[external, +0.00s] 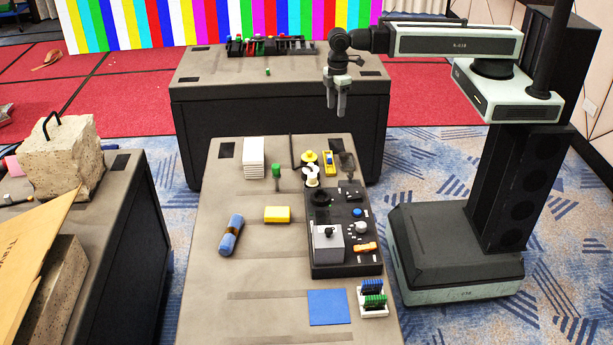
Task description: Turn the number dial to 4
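A black control panel (318,264) lies on the right side of the near grey table. It carries a round black ring-shaped part (321,198), a blue button (357,212), a white round knob (361,227), an orange switch (365,247) and a grey box (327,249) with a black knob on top. Numbers are too small to read, so I cannot tell which part is the number dial. My gripper (337,108) hangs fingers down, well above and behind the panel, touching nothing. A gap shows between its fingers, and it is empty.
The near table (208,281) also holds a yellow sponge (277,214), a blue roll (231,236), a white stack (253,158), a blue mat (329,306) and a rack (373,300). Yellow and white parts stand just behind the panel. A second table (214,81) stands behind.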

